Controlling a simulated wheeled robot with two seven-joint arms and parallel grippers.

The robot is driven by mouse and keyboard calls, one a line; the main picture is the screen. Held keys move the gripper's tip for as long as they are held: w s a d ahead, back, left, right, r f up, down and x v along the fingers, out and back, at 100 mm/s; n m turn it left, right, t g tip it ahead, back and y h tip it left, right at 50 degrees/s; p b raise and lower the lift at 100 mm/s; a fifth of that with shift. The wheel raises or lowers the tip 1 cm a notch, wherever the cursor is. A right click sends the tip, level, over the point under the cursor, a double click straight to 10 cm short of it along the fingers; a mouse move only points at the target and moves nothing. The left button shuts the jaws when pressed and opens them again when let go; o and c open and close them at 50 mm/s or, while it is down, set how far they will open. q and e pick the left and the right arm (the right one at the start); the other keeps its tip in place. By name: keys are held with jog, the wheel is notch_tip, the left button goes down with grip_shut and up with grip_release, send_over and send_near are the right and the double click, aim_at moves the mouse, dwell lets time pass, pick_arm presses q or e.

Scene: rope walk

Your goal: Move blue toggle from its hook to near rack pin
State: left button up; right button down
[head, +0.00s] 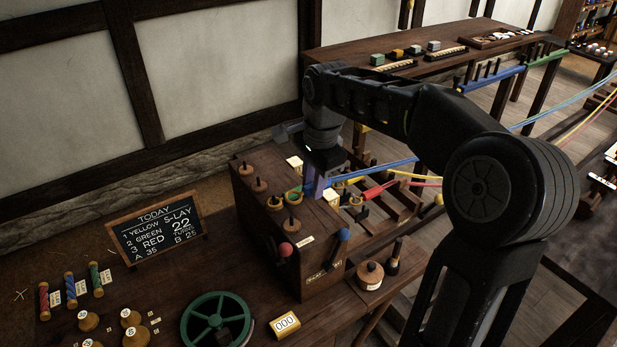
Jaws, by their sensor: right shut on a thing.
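My right gripper (316,186) points down beside the far right side of the dark wooden headstock box (318,235). It is shut, and the blue toggle between its fingers is mostly hidden by them and the wrist. A blue strand (385,166) runs from the gripper to the right, behind my arm. The hook is hidden, so I cannot tell whether the toggle is still on it. A rail with a blue section (491,79) and a green section (547,59) carries dark upright pins at the upper right. My left gripper is not in view.
A red toggle (373,192) and yellow strand lie close right of the gripper. Wooden knobs and a blue-ended lever (343,235) stand on the box. A slate (157,230), green wheel (217,318) and bobbins occupy the bench. A back table (330,58) holds small blocks.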

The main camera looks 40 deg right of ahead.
jog(key=shift+f, duration=0.2)
jog(key=shift+f+b, duration=1.3)
jog(key=shift+f, duration=0.15)
jog(key=shift+f+b, duration=1.2)
jog(key=shift+f, duration=0.45)
jog(key=shift+a+f, duration=0.2)
jog(key=shift+a, duration=0.05)
jog(key=c, duration=1.1)
grip_release()
jog(key=shift+c, duration=0.2)
